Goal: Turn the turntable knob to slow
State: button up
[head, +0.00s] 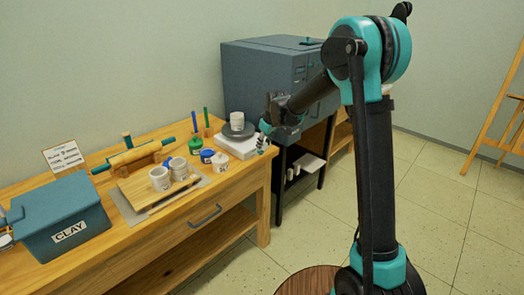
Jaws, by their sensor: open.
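The turntable (229,146) is a white box-shaped base at the right end of the wooden workbench. It carries a dark round disc (238,131) with a pale cup (237,120) on it. I cannot make out its knob; it is too small or hidden behind my gripper. My gripper (261,149) is open and points down at the right end of the turntable base, close to it. I cannot tell whether it touches the base. Nothing shows between its fingers.
A grey kiln-like cabinet (258,80) stands behind. An easel (497,110) is far right; the floor between is open.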

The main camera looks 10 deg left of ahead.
aim_at(262, 151)
jog(key=x, duration=0.5)
jog(key=shift+w+f, duration=0.15)
jog(key=shift+f, duration=0.2)
grip_shut()
